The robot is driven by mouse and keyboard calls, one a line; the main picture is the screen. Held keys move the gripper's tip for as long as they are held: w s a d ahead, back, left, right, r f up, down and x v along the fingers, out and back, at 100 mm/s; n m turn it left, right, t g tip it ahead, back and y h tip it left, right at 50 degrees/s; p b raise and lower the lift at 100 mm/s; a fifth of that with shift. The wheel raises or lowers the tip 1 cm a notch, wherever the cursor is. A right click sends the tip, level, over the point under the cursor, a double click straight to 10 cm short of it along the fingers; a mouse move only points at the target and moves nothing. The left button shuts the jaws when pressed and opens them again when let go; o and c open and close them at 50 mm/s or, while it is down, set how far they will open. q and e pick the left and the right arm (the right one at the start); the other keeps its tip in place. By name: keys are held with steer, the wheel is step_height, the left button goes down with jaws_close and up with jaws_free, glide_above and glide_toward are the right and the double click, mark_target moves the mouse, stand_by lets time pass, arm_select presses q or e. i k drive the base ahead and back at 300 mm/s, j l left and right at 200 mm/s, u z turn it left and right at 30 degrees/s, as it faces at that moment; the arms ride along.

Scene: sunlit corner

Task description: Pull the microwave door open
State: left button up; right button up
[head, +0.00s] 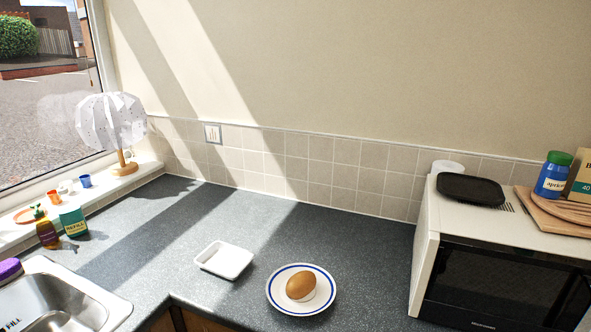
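The microwave (427,243) stands on the dark counter at the right edge of the head view. It has a cream casing and a black front. Its dark door (495,285) looks shut and faces the front; the right part of the front is cut off by the picture edge. I cannot make out a handle. Neither my left nor my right gripper shows in the head view.
A blue-rimmed plate (275,299) holding a brown, egg-like thing (301,286) sits left of the microwave. A white dish (224,260) is farther left, and a sink (60,300) is at lower left. A black tray (470,189), boards (560,212) and a jar (553,176) top the microwave.

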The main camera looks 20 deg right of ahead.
mark_target(467, 284)
steer(key=z, duration=2)
